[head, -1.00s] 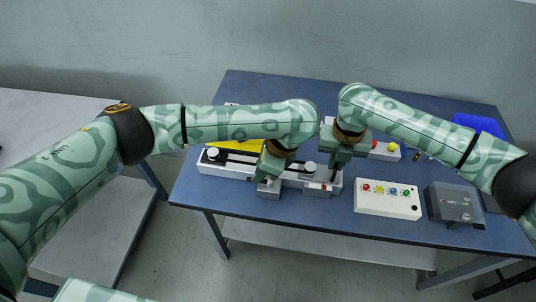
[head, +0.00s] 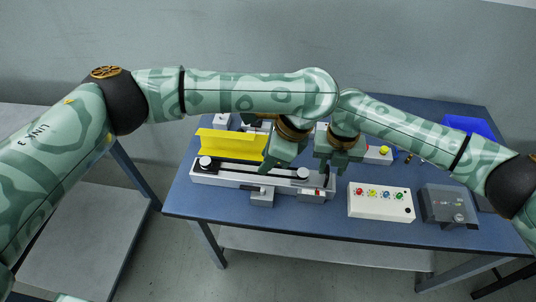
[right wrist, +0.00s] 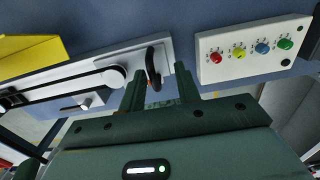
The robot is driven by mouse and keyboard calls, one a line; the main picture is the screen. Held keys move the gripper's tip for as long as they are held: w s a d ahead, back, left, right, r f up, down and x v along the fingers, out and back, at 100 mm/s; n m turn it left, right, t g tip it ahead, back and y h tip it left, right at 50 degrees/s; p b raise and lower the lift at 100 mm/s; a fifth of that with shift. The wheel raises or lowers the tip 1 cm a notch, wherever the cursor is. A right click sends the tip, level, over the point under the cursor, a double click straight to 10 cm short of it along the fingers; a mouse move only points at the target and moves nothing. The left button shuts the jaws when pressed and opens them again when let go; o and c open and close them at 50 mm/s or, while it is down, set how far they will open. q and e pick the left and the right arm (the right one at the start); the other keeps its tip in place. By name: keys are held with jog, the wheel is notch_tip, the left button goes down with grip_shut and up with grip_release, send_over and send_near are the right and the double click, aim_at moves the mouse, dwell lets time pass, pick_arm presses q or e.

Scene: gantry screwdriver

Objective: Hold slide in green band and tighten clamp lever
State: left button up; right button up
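The slide rail (head: 230,178) is a long white unit with a dark belt between two round white knobs. A small white slide block (head: 262,199) sits at its front edge. My left gripper (head: 266,168) is above the rail, behind and clear of the block; its finger gap is unclear. The dark clamp lever (right wrist: 153,66) stands at the rail's right end in the right wrist view. My right gripper (right wrist: 160,90) is open, with its fingertips on either side of the lever's near end; contact is unclear. It also shows in the head view (head: 328,172). I cannot make out the green band.
A yellow angled piece (head: 225,145) stands behind the rail. A white box with coloured knobs (head: 380,202) and a grey device (head: 447,205) are to the right. A blue bin (head: 467,126) is at the back right. The table front is mostly clear.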

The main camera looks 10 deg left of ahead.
pick_arm(q)
jog(key=shift+a, duration=0.1)
pick_arm(e)
jog(key=shift+a, duration=0.25)
